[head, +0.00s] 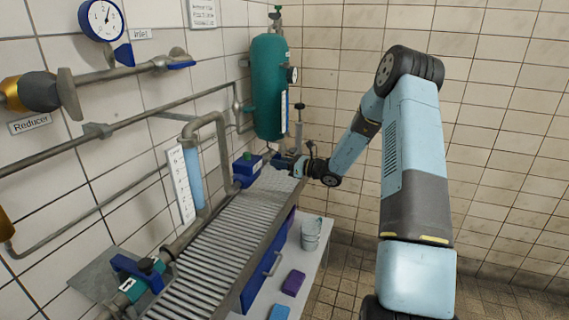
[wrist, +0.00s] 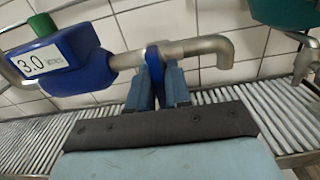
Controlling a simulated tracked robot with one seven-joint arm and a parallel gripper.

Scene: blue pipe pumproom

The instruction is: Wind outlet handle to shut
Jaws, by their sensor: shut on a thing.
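In the wrist view a blue handle (wrist: 154,62) stands upright on a grey pipe (wrist: 198,48) that ends in a downward elbow. My gripper (wrist: 160,78) is shut on this handle, one finger on each side of it. I take it for the outlet handle; no label for it is readable. In the head view my gripper (head: 299,167) reaches in from the right at the far end of the grated bench, and the handle is too small and covered to make out there.
A blue meter reading 3.0 (wrist: 62,60) sits close left of the handle; it also shows in the head view (head: 246,167). A green tank (head: 270,88) stands behind. A grated drainboard (head: 222,240) lies below. Another blue-handled valve (head: 135,270) is at the near end.

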